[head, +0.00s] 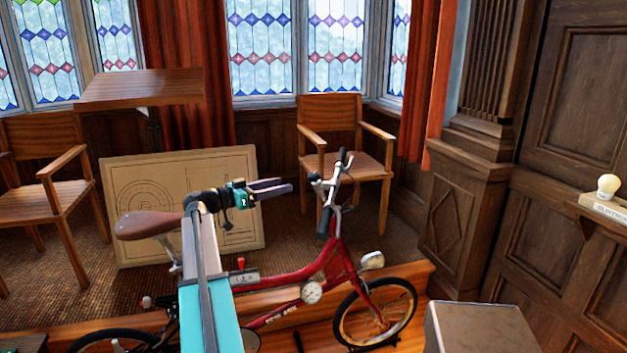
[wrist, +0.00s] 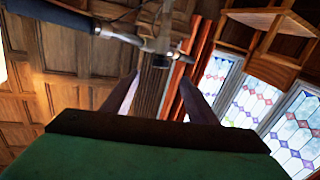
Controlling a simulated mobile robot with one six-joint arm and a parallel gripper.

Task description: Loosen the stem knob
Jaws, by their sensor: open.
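A red bicycle (head: 330,262) stands on a low wooden platform, its front wheel to the right. I cannot clearly make out which part is the stem knob. My gripper (head: 288,186) is open and empty, to the left of the handlebar, fingers pointing right. In the wrist view my gripper (wrist: 159,78) has its two fingers apart, with the metal stem and handlebar clamp (wrist: 160,45) beyond the gap between them, apparently not touched.
A brown saddle (head: 150,224) is left of my arm. A drawing board (head: 140,190) leans behind the bicycle. Wooden chairs (head: 335,110) and a tilted desk (head: 140,88) stand at the back. A grey box (head: 480,328) is at the front right. A wall shelf (head: 603,207) holds a pale bulb-shaped object.

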